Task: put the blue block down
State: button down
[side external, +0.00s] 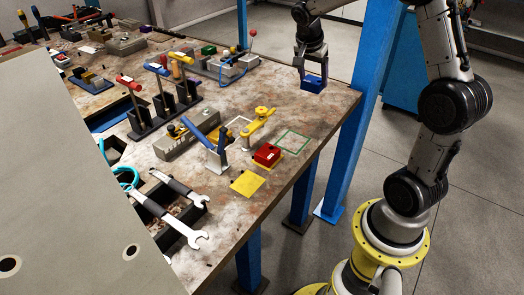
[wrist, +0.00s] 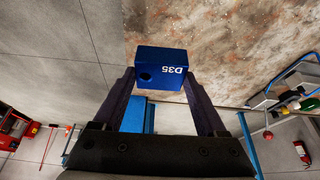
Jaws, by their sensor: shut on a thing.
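The blue block (side external: 313,83) is between the fingers of my gripper (side external: 313,77), near the far right corner of the worktable (side external: 335,104). My gripper points down and is shut on the block. In the wrist view the block (wrist: 161,66) shows a "D35" mark and a dark round hole, with a finger of my gripper (wrist: 160,85) on each side. The block's underside is hidden, and I cannot tell whether it touches the tabletop.
A green square outline (side external: 293,141) and a white outline (side external: 238,123) are bare. Yellow and blue clamps (side external: 259,119) stand nearby. Wrenches (side external: 172,215) lie in front. A blue post (side external: 362,100) stands past the right edge.

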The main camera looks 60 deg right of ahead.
jog(key=s+a+n+t+y, duration=0.1)
jog(key=s+a+n+y, duration=0.1)
jog(key=s+a+n, duration=0.6)
jog(key=s+a+n+t+y, duration=0.15)
jog(key=a+n, duration=0.25)
jog(key=a, duration=0.7)
jog(key=s+a+n+t+y, duration=0.15)
jog(key=s+a+n, duration=0.3)
jog(key=a, duration=0.55)
jog(key=shift+n, duration=0.45)
jog(key=w+f, duration=0.2)
jog(key=w, duration=0.2)
jog(key=w+a+f, duration=0.1)
jog(key=w+f, duration=0.2)
jog(key=w, duration=0.1)
jog(key=w+a+f, duration=0.1)
jog(key=w+f, duration=0.2)
jog(key=w, duration=0.1)
jog(key=shift+w+f, duration=0.2)
jog(key=shift+w, duration=0.2)
jog(key=shift+w+a+f, duration=0.1)
jog(key=shift+w+f, duration=0.25)
jog(key=shift+f, duration=0.1)
jog(key=shift+w+f, duration=0.2)
jog(key=shift+f, duration=1.5)
jog(key=shift+f, duration=0.1)
